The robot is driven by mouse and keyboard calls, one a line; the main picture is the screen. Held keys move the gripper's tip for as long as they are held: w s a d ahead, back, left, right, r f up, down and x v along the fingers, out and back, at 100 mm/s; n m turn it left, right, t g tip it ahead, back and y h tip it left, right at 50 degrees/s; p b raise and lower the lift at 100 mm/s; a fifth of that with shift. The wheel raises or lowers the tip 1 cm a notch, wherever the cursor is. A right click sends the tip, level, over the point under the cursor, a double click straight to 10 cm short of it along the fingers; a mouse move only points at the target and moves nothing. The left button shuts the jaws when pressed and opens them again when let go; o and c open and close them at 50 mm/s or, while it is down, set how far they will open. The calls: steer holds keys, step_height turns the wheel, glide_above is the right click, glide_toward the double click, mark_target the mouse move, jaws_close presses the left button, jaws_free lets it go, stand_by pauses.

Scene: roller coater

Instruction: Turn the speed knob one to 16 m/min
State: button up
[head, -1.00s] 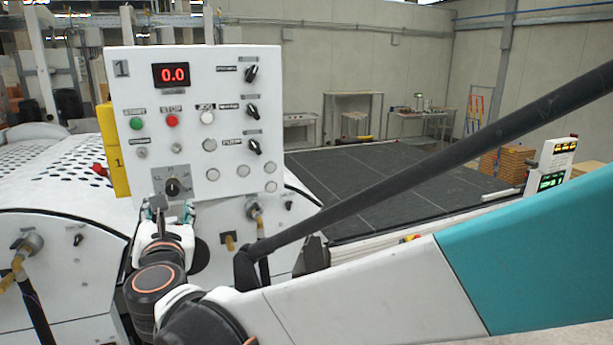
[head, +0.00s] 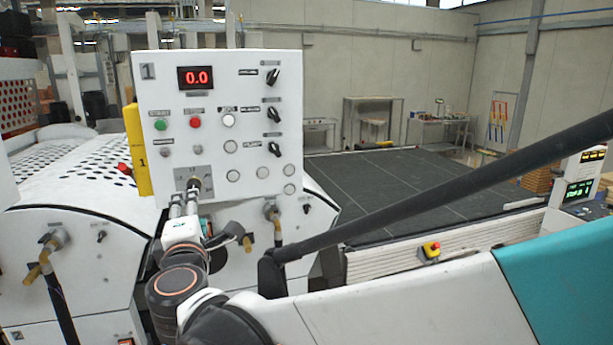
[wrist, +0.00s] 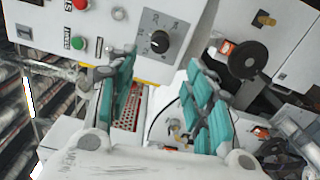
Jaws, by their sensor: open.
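The control panel numbered 1 (head: 215,130) stands upright at the left of the head view, with its red display (head: 195,77) reading 0.0. The speed knob (wrist: 159,42) is a dark round knob with a light mark on a grey scale plate, low on the panel. In the head view my gripper (head: 184,205) is just below the knob and partly covers it. In the wrist view my gripper (wrist: 160,85) has its two teal-padded fingers wide apart with nothing between them. The knob lies beyond the fingertips, near the middle of the gap, apparently untouched.
A green button (head: 160,124), a red button (head: 195,122) and several black selector switches (head: 273,115) sit on the same panel. A yellow box (head: 137,150) is at its left edge. A valve handle (head: 271,212) protrudes from the machine at right below.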

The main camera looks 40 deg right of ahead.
mark_target(194, 187)
steer(key=w+d+m, duration=0.1)
steer(key=w+m, duration=0.3)
steer(key=m, duration=0.1)
steer(key=w+d+m, duration=0.1)
steer(key=w+m, duration=0.3)
steer(key=m, duration=0.1)
steer(key=w+d+m+p, duration=0.1)
steer(key=w+d+m, duration=0.1)
steer(key=w+m, duration=0.2)
steer(key=shift+w+m, duration=0.2)
steer(key=shift+m, duration=0.5)
steer(key=c, duration=1)
